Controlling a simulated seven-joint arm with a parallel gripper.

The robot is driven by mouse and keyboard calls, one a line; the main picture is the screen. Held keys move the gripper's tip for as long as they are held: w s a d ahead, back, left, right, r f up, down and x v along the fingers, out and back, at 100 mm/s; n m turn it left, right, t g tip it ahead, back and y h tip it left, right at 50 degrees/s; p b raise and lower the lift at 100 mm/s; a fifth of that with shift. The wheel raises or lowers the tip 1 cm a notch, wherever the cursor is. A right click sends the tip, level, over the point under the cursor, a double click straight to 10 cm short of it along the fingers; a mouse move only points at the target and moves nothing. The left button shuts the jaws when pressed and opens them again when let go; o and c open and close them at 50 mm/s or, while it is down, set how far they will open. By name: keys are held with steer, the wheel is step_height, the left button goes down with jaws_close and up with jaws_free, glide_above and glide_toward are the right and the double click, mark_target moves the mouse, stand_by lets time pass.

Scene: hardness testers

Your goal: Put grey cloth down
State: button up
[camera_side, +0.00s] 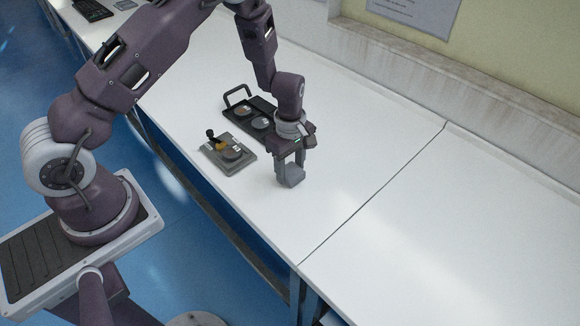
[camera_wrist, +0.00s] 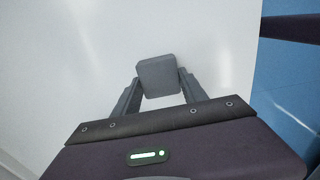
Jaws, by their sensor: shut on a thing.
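The grey cloth (camera_side: 291,176) is a small folded block between the fingertips of my gripper (camera_side: 290,170), low over the white bench. I cannot tell whether its underside touches the surface. In the wrist view the cloth (camera_wrist: 158,76) shows as a grey rounded square, with the two fingers of my gripper (camera_wrist: 159,84) closed on its sides.
A grey plate (camera_side: 229,154) with a dark knob and a yellow part lies left of my gripper. A black tray (camera_side: 240,92) with a handle and round discs is behind it. The white bench (camera_side: 400,220) is clear to the right, past a seam. The wall runs along the back.

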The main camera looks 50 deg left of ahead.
steer(key=o, duration=1.4)
steer(key=shift+f, duration=0.1)
steer(key=shift+o, duration=0.2)
step_height(320, 180, up, 12)
step_height(320, 180, up, 9)
steer(key=m+t, duration=0.1)
steer(key=m, duration=0.2)
glide_above(290, 170)
steer(key=s+d, duration=0.1)
steer(key=s, duration=0.2)
steer(key=s+d+r+m+t+h, duration=0.1)
steer(key=s+r+m+t, duration=0.1)
steer(key=s+r+m, duration=0.55)
steer(key=s+r+m+t, duration=0.1)
steer(key=s+m, duration=0.1)
steer(key=s, duration=0.3)
steer(key=s+r+m, duration=0.2)
steer(key=s+m, duration=0.1)
steer(key=s, duration=0.1)
steer(key=s+r+m+t+y, duration=0.1)
steer(key=s+r+m, duration=0.1)
steer(key=s, duration=0.3)
steer(key=shift+s+a+r+t, duration=0.25)
steer(key=shift+s+a+t, duration=0.05)
steer(key=shift+s+a, duration=0.05)
